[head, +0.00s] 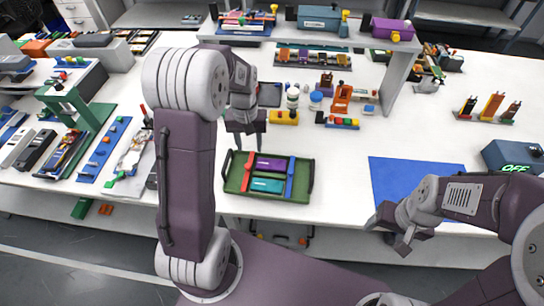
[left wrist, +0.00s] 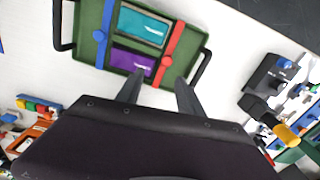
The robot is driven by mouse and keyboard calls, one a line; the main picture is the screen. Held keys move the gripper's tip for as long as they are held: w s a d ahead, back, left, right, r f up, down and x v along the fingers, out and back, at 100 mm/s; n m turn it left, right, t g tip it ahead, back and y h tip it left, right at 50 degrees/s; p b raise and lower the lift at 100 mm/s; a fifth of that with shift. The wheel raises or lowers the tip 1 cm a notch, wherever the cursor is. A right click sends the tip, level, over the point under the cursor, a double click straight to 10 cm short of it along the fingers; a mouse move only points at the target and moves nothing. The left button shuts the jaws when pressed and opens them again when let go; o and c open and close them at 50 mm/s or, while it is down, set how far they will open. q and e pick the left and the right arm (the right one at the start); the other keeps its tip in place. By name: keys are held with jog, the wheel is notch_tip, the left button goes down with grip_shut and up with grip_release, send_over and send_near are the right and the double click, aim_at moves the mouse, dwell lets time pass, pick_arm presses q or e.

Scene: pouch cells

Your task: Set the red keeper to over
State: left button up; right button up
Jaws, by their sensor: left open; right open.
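A green tray (head: 232,185) lies on the white table and also shows in the left wrist view (left wrist: 88,52). It holds a purple pouch cell (head: 272,163) and a teal pouch cell (head: 267,185). The red keeper (head: 249,172) is a bar along the cells' left ends in the head view; it also shows in the left wrist view (left wrist: 174,50). I cannot tell whether it overlaps them. A blue keeper (head: 290,178) runs along the other ends. My left gripper (head: 247,147) is open and empty above the tray's far edge. My right gripper (head: 392,238) is open, near the table's front edge.
A blue mat (head: 415,178) lies right of the tray. A yellow block (head: 284,118) and several small parts stand behind it. A grey rack (head: 398,75) spans the back. Green-framed fixtures (head: 75,105) crowd the left. Table around the tray is clear.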

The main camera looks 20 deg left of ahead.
aim_at(248, 165)
pick_arm(q)
jog(key=f, duration=0.3)
jog(key=a+f, duration=0.1)
jog(key=f, duration=0.2)
jog(key=s+f, duration=0.1)
jog(key=f, duration=0.2)
jog(key=shift+a+f, duration=0.15)
jog(key=shift+f, duration=0.05)
grip_shut()
dwell(1.2)
